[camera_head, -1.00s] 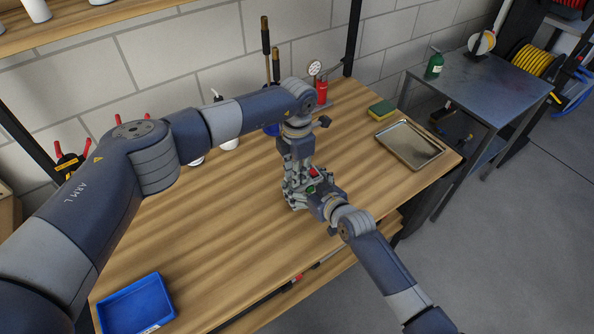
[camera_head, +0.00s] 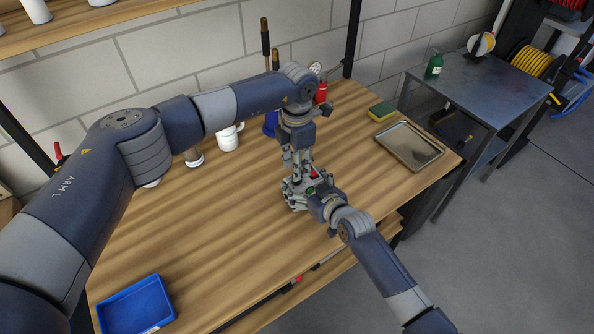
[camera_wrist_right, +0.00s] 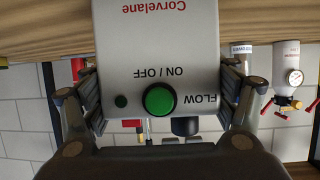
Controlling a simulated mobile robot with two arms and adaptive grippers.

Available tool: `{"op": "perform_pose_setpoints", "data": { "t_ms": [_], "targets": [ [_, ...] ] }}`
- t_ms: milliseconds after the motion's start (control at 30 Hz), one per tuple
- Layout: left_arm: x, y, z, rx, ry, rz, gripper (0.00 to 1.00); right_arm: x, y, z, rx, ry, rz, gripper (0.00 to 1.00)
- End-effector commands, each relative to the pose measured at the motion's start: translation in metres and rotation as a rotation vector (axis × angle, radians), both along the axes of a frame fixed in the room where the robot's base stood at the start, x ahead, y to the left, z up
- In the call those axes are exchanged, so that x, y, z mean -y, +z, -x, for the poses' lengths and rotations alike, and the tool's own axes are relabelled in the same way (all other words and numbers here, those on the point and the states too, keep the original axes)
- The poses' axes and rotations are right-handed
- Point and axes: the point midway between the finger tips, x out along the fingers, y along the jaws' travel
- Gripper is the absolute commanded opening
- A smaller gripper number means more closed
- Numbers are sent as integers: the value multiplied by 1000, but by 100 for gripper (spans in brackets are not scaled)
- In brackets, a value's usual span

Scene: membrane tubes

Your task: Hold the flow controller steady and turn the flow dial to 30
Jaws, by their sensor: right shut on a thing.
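The flow controller (camera_wrist_right: 155,60) is a pale grey box with a green button (camera_wrist_right: 160,99) and the labels ON / OFF and FLOW. My right gripper (camera_head: 308,190) is shut on it, with one finger on each side of the box in the right wrist view (camera_wrist_right: 165,98). A dark knob, the flow dial (camera_wrist_right: 185,127), sticks out past the FLOW edge; its scale cannot be read. In the head view the controller is mostly hidden by my grippers. My left gripper (camera_head: 298,168) points down just above the right one; whether its fingers are parted or closed is unclear.
A metal tray (camera_head: 408,146) and a sponge (camera_head: 382,110) lie to the right on the wooden bench. A blue bin (camera_head: 137,305) sits at the front left. The bench's middle left is clear.

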Motion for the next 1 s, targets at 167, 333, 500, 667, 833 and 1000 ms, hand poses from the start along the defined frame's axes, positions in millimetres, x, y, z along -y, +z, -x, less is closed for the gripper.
{"op": "perform_pose_setpoints", "data": {
  "t_ms": [167,333,500,667,833,1000],
  "targets": [
    [0,41,0,4,-2,0,31,1,-5,2,-9,1,5,46],
    [0,69,0,2,0,0,31,1,-5,2,-9,1,5,46],
    [0,82,1,0,-1,0,31,1,-5,2,-9,1,5,46],
    [0,84,1,-1,-1,0,31,1,-5,2,-9,1,5,46],
    [0,84,1,-1,0,1,40,1,-5,2,-9,1,5,46],
    [1,83,1,-2,83,1,43,1,-5,2,-9,1,5,46]
  ]
}}
